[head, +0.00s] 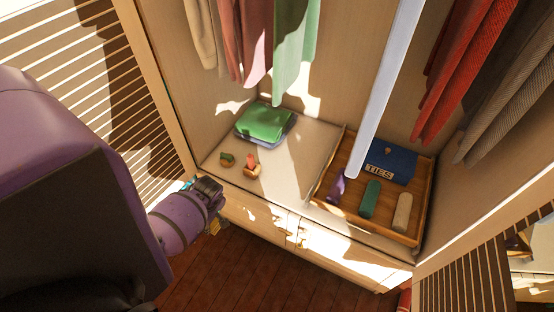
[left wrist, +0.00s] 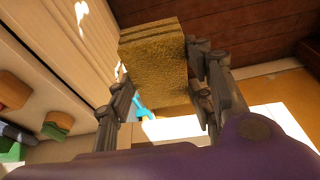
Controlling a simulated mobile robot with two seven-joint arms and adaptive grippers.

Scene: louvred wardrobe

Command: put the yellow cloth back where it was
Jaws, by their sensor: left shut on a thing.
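The yellow cloth (left wrist: 155,66) is a thick folded block between the fingers of my left gripper (left wrist: 157,82) in the left wrist view. The gripper is shut on it. In the head view my left gripper (head: 212,208) is low, in front of the wardrobe's front edge and left of its drawers, above the dark wood floor. Only a small yellow bit of the cloth (head: 215,228) shows there, the rest hidden by the gripper. A folded green cloth (head: 264,120) lies on a folded blue-grey cloth (head: 281,137) on the wardrobe floor. My right gripper is not in view.
Two small wooden pieces (head: 252,170) with coloured tops lie near the shelf's front edge. A wooden tray (head: 418,218) holds rolled ties and a blue "TIES" box (head: 391,160). A pale upright bar (head: 386,85) stands before it. Clothes (head: 295,45) hang above. Louvred doors flank the opening.

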